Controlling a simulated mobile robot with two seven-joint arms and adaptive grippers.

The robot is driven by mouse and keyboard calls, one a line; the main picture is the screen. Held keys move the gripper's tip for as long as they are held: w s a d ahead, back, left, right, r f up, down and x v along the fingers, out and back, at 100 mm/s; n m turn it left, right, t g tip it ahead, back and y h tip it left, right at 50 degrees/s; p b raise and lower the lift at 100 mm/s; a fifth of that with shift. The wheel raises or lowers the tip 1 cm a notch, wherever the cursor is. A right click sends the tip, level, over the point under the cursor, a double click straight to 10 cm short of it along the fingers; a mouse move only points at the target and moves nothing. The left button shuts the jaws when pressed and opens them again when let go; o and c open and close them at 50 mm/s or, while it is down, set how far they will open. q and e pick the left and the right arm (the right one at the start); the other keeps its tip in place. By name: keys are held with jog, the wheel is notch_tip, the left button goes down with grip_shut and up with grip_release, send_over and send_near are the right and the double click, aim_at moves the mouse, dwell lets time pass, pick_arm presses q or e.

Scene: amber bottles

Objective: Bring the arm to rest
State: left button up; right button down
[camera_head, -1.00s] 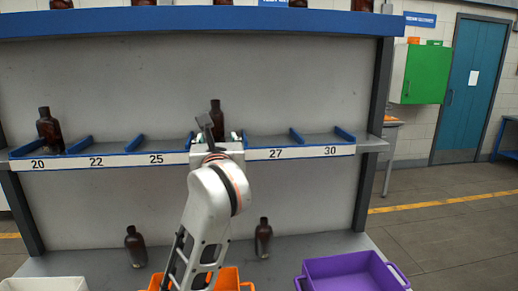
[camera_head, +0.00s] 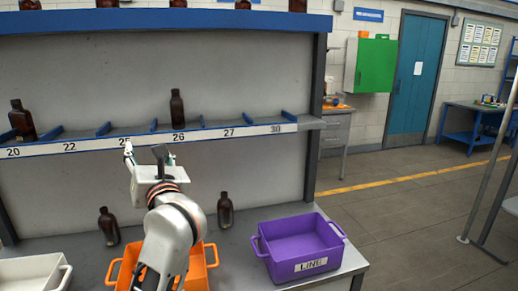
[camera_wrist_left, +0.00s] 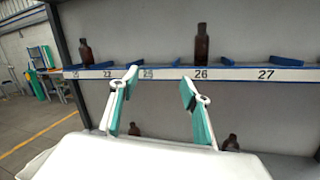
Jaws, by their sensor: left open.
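My left gripper (camera_head: 148,154) is in front of the shelf rack, just below the numbered strip near 25. It is open and empty; its two fingers (camera_wrist_left: 160,95) stand apart in the left wrist view. A brown bottle (camera_head: 177,109) stands upright in slot 26, behind and above the gripper, apart from it; it also shows in the left wrist view (camera_wrist_left: 202,45). Another bottle (camera_head: 22,121) stands in slot 20. Two bottles stand on the lower surface, one (camera_head: 109,226) left of my arm and one (camera_head: 225,209) right of it. My right gripper is not in view.
On the lower surface are a white bin (camera_head: 35,272), an orange bin (camera_head: 210,270) partly behind my arm, and a purple bin (camera_head: 302,250) labelled LINE. Blue dividers part the shelf slots. Open floor (camera_head: 400,215) lies to the right, with a metal post (camera_head: 487,165).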

pick_arm(q)
jog(key=s+f+m+t+y, duration=0.1)
jog(key=s+f+m+t, duration=0.45)
jog(key=m, duration=0.55)
jog(key=s+d+f+m+g+h, duration=0.1)
jog(key=s+d+f+m+h, duration=0.15)
jog(key=f+m+h, duration=0.45)
jog(key=s+d+f+m+g+h, duration=0.1)
jog(key=s+d+f+m+h, duration=0.2)
jog(key=f+m, duration=0.65)
jog(key=s+d+f+m+g+h, duration=0.1)
jog(key=s+d+f+m+h, duration=0.1)
jog(key=d+f+m+h, duration=0.45)
jog(key=s+a+f+m+g, duration=0.2)
jog(key=s+f, duration=0.3)
jog(key=f, duration=0.4)
jog(key=s+a+f+m+g+y, duration=0.1)
jog(key=s+f+m+g, duration=0.3)
jog(key=f, duration=0.6)
jog(key=s+a+f+m+g+y, duration=0.1)
jog(key=s+a+f+m+g, duration=0.2)
jog(key=s+f, duration=0.4)
notch_tip(320, 180, down, 2)
jog(key=shift+s+f, duration=0.15)
jog(key=shift+s, duration=0.25)
